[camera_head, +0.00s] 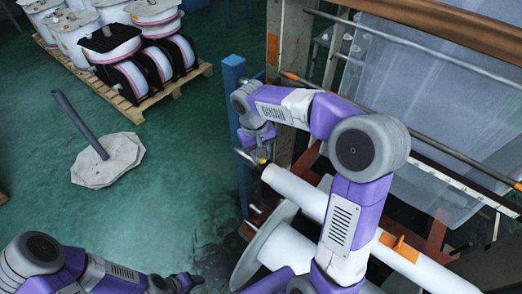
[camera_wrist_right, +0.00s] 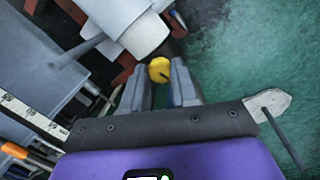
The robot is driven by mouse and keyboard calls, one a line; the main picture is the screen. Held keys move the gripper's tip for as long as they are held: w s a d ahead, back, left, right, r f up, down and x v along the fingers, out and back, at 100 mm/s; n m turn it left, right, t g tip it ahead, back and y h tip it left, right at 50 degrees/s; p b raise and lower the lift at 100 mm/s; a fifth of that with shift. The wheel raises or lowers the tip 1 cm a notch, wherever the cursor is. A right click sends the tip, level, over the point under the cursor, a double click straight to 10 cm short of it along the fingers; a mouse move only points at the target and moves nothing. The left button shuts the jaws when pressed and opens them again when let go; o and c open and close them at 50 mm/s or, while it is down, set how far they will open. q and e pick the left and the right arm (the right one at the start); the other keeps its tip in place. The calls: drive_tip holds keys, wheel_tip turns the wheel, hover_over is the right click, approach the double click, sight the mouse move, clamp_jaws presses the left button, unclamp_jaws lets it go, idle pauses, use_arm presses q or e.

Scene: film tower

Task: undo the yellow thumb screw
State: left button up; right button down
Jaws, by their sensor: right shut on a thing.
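The yellow thumb screw (camera_wrist_right: 159,70) shows as a round knob between the fingertips of my right gripper (camera_wrist_right: 162,82) in the right wrist view. The gripper is shut on it.
A blue post (camera_head: 232,95) stands close left of my right wrist. Clear film (camera_head: 420,110) hangs on the machine at right. A pale floor base with a dark rod (camera_head: 108,160) stands at left. A pallet (camera_head: 145,107) of reels is behind it. Green floor between is free.

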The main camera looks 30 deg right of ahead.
drive_tip(key=n+p, duration=0.1)
drive_tip(key=n, duration=0.4)
drive_tip(key=shift+a+n+h+p, duration=0.1)
drive_tip(key=shift+n+h+p, duration=0.2)
drive_tip(key=shift+p, duration=0.05)
drive_tip(key=n+p, duration=0.1)
drive_tip(key=n, duration=0.4)
drive_tip(key=shift+h, duration=0.3)
drive_tip(key=shift+n, duration=0.4)
drive_tip(key=c, duration=0.8)
unclamp_jaws()
drive_tip(key=shift+c, duration=0.2)
drive_tip(key=v, duration=0.7)
drive_tip(key=shift+r, duration=0.3)
drive_tip(key=shift+s, duration=0.15)
